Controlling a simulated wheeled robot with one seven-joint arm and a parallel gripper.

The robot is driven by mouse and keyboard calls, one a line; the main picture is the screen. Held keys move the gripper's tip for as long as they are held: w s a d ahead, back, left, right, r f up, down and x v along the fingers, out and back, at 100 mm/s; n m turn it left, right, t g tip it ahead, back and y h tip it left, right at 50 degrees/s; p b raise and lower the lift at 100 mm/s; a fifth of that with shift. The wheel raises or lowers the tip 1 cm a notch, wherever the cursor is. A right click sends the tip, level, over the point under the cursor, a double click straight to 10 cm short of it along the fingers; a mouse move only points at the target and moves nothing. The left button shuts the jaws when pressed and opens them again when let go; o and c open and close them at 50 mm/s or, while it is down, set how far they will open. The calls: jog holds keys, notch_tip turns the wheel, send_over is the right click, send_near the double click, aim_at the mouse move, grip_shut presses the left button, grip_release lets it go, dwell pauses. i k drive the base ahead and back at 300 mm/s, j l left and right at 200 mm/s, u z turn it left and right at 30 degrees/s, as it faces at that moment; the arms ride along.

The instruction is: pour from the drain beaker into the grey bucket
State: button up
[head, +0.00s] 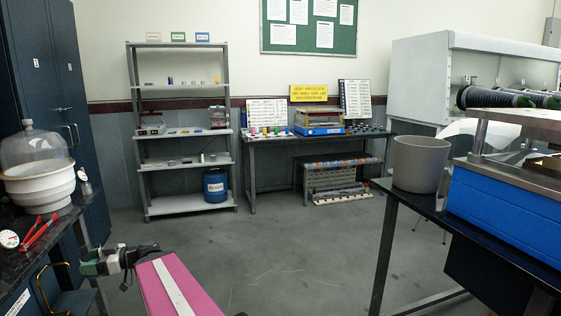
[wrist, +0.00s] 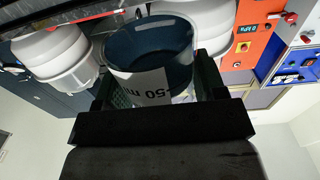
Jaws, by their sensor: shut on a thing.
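The drain beaker (wrist: 152,87) is a clear-walled cup with a white "50 ml" label that reads upside down in the wrist view. My gripper (wrist: 160,80) is shut on it, with a dark green finger on each side. Its inside looks dark blue; I cannot tell how much liquid it holds. In the head view my gripper (head: 88,263) is at the lower left, beside the left bench, and the beaker cannot be made out there. The grey bucket (head: 418,165) stands upright on the right table, far from my gripper.
The left bench (head: 12,262) carries a glass bell jar (head: 32,150), a dial gauge and red-handled pliers. A blue machine (head: 505,210) stands right of the bucket. The floor (head: 270,255) between the benches is clear. A shelf (head: 185,163) and a work table (head: 270,150) line the back.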

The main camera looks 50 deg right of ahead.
aim_at(420, 162)
jog(key=k+j+z, duration=0.1)
jog(key=z, duration=3.05)
